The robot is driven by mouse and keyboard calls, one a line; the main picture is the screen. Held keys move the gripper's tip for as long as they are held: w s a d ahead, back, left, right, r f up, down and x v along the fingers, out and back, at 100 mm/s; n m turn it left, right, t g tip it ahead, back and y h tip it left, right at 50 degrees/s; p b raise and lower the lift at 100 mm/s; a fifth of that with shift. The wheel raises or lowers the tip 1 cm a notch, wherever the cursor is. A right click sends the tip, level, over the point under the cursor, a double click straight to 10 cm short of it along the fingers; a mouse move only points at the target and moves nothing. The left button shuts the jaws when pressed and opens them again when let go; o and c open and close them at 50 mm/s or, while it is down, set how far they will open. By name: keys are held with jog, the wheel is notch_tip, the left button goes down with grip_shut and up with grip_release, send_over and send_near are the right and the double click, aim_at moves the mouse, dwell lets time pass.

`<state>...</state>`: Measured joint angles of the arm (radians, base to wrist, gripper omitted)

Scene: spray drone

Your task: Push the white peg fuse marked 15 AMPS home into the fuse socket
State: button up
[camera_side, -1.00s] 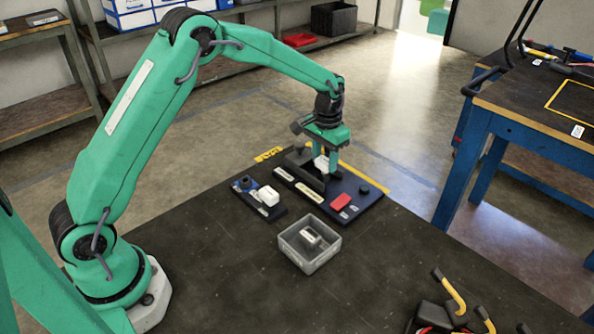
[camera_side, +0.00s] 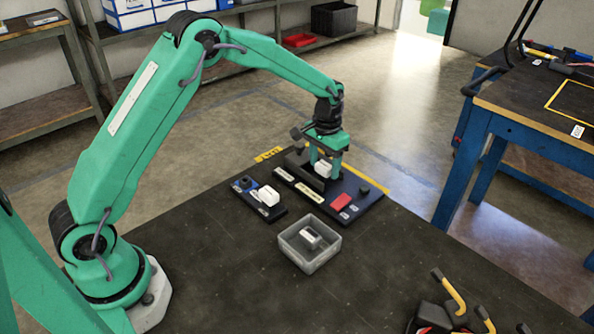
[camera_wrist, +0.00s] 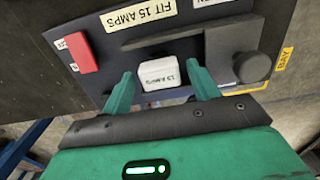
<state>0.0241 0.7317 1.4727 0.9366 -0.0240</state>
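The FIT 15 AMPS label (camera_wrist: 136,15) is on the panel close to the fuse.
A dark upright bar and block stand close to the fingers, with a round black knob (camera_wrist: 252,67) and a red block (camera_wrist: 82,52) on the panel. A small board with a white block (camera_side: 269,194) and a grey tray (camera_side: 310,258) stand nearer.

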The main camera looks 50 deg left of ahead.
aim_at(324, 165)
jog(key=shift+o, duration=0.3)
jog(key=shift+r, duration=0.15)
notch_tip(324, 165, up, 7)
jog(key=shift+f, duration=0.1)
jog(key=shift+r, duration=0.35)
dwell(0.8)
jog(key=shift+s+r, duration=0.3)
jog(key=shift+r, duration=0.2)
jog(key=s+r+t, duration=0.1)
jog(key=s+r, duration=0.4)
jog(key=s, duration=0.3)
jog(key=s+a+r+t, duration=0.1)
jog(key=s+r+t, duration=0.1)
jog(key=s+r, duration=0.35)
jog(key=s+r+t, duration=0.1)
jog(key=s+r, duration=0.2)
jog(key=s, duration=0.6)
jog(key=s+f+t, duration=0.1)
jog(key=s+f, duration=0.1)
jog(key=s, duration=0.6)
jog(key=shift+s+a+t, duration=0.15)
jog(key=shift+s+t, duration=0.1)
jog(key=shift+t, duration=0.05)
